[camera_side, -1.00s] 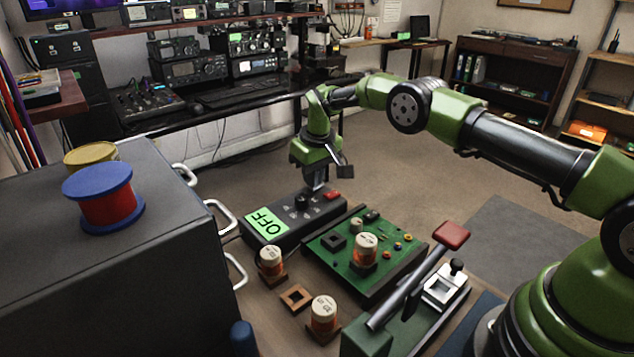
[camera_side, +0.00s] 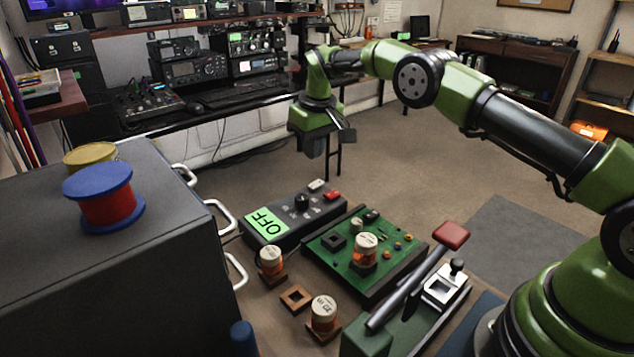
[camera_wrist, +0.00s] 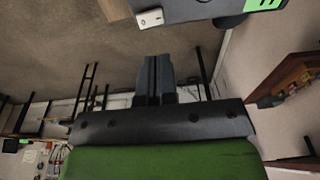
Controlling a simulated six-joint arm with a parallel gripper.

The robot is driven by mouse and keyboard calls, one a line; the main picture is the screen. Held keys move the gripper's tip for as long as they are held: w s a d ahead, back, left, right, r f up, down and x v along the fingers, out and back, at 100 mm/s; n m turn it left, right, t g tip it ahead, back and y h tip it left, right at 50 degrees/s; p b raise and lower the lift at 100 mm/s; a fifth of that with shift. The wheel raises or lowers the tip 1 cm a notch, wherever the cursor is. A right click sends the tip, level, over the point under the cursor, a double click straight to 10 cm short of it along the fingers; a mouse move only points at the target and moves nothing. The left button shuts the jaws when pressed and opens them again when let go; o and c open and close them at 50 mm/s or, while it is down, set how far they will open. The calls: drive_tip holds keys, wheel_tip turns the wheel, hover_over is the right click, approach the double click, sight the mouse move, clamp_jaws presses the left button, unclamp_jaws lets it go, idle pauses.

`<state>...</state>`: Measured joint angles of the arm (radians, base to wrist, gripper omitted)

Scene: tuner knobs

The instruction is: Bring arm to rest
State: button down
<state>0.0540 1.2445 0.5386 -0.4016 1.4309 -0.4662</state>
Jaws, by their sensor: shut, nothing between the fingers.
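My arm is green and black and reaches from the right over the work table in the side view. My gripper (camera_side: 313,146) hangs above and behind the black control box (camera_side: 290,222), well clear of it. In the wrist view my gripper (camera_wrist: 154,62) shows two dark fingers pressed together with nothing between them. The box has a green display reading OFF (camera_side: 266,224), a black knob (camera_side: 302,202), a red button (camera_side: 332,195) and a white button (camera_side: 317,185). The white button also shows in the wrist view (camera_wrist: 150,18).
A green circuit board (camera_side: 345,268) with a coil lies beside the box. Two more coils (camera_side: 271,262) (camera_side: 323,315), a small square frame (camera_side: 296,297) and a red-handled lever (camera_side: 452,235) stand nearby. A grey cabinet (camera_side: 150,240) with spools is at left. The air around my gripper is clear.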

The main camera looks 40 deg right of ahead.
drive_tip(key=s+a+r+m+t+y, duration=0.1)
drive_tip(key=s+a+r, duration=0.1)
drive_tip(key=s+r, duration=0.6)
drive_tip(key=s+a+r+m+t, duration=0.15)
drive_tip(key=s+r, duration=0.25)
drive_tip(key=r, duration=0.8)
drive_tip(key=s+a+t, duration=0.1)
drive_tip(key=s, duration=0.9)
drive_tip(key=s+f+m+t+y, duration=0.1)
drive_tip(key=s+t, duration=0.1)
drive_tip(key=s, duration=0.9)
drive_tip(key=shift+s+a+f, duration=0.3)
drive_tip(key=shift+a, duration=0.05)
